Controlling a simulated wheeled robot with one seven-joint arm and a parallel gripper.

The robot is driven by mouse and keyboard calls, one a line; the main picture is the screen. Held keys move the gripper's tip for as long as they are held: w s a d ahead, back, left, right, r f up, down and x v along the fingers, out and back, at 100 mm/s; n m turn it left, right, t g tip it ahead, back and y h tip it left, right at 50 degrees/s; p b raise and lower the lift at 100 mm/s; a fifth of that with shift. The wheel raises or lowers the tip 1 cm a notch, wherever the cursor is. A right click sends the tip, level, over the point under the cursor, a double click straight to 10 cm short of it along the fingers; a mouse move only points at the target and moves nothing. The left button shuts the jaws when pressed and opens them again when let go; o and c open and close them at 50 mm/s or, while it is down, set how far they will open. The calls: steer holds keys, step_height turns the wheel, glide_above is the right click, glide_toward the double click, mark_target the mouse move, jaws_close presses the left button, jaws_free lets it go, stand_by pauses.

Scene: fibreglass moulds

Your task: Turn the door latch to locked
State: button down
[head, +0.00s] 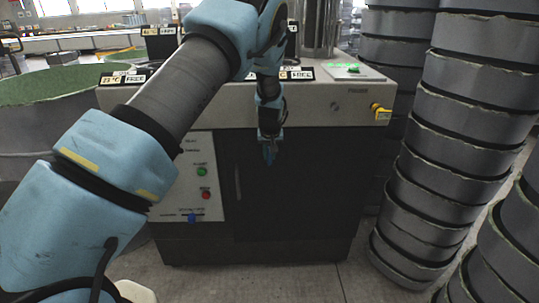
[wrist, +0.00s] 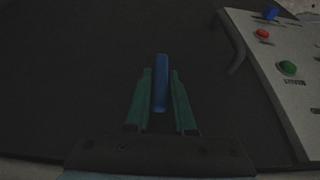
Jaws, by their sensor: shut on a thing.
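A dark door (head: 300,195) fills the front of the grey machine (head: 330,118). A narrow blue bar (wrist: 160,82), which looks like the door latch, stands upright between the green fingers of my gripper (wrist: 160,100) in the wrist view. The fingers are shut on it, one on each side. In the head view my gripper (head: 269,152) is in front of the upper part of the door, and the latch is mostly hidden there. I see no locked or unlocked marking.
A control panel (head: 207,150) left of the door carries a green button (head: 202,171), a red button (head: 206,195) and a blue knob (head: 191,217). A yellow switch (head: 382,114) sits at upper right. Stacked grey moulds (head: 450,130) crowd the right. A green-topped drum (head: 60,85) stands left.

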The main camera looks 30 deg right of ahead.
steer(key=shift+y, duration=0.4)
steer(key=shift+s+d+f+t+y, duration=0.1)
steer(key=shift+d+t+y, duration=0.05)
steer(key=shift+t+y, duration=0.3)
steer(key=shift+m+t+y+b, duration=0.25)
steer(key=shift+m+y+b, duration=0.15)
steer(key=shift+y+b, duration=0.3)
steer(key=t+y+b, duration=0.1)
steer(key=y+b, duration=0.2)
steer(key=m+t+y+b, duration=0.1)
steer(key=b, duration=0.1)
steer(key=shift+d+f+t+y, duration=0.15)
steer(key=shift+f+t+y, duration=0.15)
steer(key=shift+f+y, duration=0.05)
steer(key=t+y+b, duration=0.1)
steer(key=y+b, duration=0.1)
steer(key=b, duration=0.1)
steer(key=m+t+y+b, duration=0.1)
steer(key=t+y+b, duration=0.1)
steer(key=b, duration=0.1)
steer(key=shift+f+b, duration=0.2)
steer(key=shift+b, duration=0.2)
steer(key=m+t+y+b, duration=0.1)
steer(key=b, duration=0.2)
steer(key=shift+y, duration=0.3)
steer(key=shift+r+m+t+y+b, duration=0.2)
steer(key=shift+m+t+y+b, duration=0.15)
steer(key=shift+t+b, duration=0.2)
